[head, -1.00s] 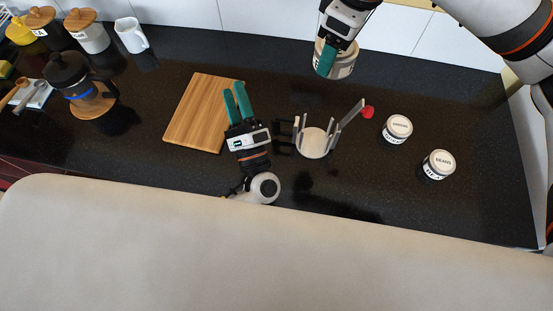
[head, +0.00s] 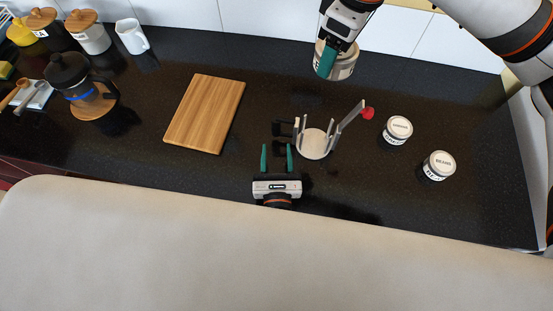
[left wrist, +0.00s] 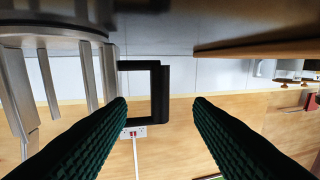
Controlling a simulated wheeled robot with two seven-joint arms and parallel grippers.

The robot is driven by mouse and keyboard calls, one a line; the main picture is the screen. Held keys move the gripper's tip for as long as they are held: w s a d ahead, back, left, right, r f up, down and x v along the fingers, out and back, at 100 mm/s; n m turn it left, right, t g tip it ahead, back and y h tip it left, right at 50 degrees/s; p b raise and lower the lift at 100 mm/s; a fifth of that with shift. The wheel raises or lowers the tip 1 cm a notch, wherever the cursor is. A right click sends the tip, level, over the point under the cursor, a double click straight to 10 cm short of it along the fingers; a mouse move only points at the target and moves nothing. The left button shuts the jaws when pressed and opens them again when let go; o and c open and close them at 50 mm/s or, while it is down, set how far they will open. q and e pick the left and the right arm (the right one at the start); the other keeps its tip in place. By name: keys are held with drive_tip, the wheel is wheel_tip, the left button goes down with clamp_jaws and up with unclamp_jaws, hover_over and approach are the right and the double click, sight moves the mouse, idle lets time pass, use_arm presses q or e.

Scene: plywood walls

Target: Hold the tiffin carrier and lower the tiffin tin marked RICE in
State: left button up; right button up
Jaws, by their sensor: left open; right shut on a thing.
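The tiffin carrier (head: 314,144) stands on the dark counter, a round pale base with upright metal posts and a black handle (head: 284,129) on its left side. My left gripper (head: 277,150) is open just in front of the handle. In the left wrist view the black handle (left wrist: 161,95) shows between the open fingers, not gripped. The carrier's base and posts (left wrist: 88,75) are at the left there. My right gripper (head: 329,58) is shut on a round pale tin (head: 343,64) above the counter's back; its label is mostly hidden.
Two lidded tins, one marked BEANS (head: 439,164) and another (head: 398,129), stand right of the carrier. A red knob (head: 368,113) tops a slanted metal arm beside the carrier. A wooden board (head: 205,113) lies left. A French press (head: 82,80) and canisters stand far left.

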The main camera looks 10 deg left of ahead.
sight(276, 131)
use_arm(q)
drive_tip(key=w, duration=0.3)
drive_tip(key=w+a, duration=0.1)
drive_tip(key=w, duration=0.2)
drive_tip(key=w+a, duration=0.1)
drive_tip(key=w, duration=0.2)
drive_tip(key=shift+w, duration=0.4)
clamp_jaws()
use_arm(e)
drive_tip(key=shift+w+f+m, duration=0.15)
drive_tip(key=shift+f+m, duration=0.5)
drive_tip(key=shift+m, duration=0.55)
wheel_tip(276, 131, down, 16)
drive_tip(key=m+h, duration=0.2)
drive_tip(key=m, duration=2.7)
drive_tip(key=shift+r+g+h, duration=0.15)
drive_tip(key=shift+g+h, duration=0.15)
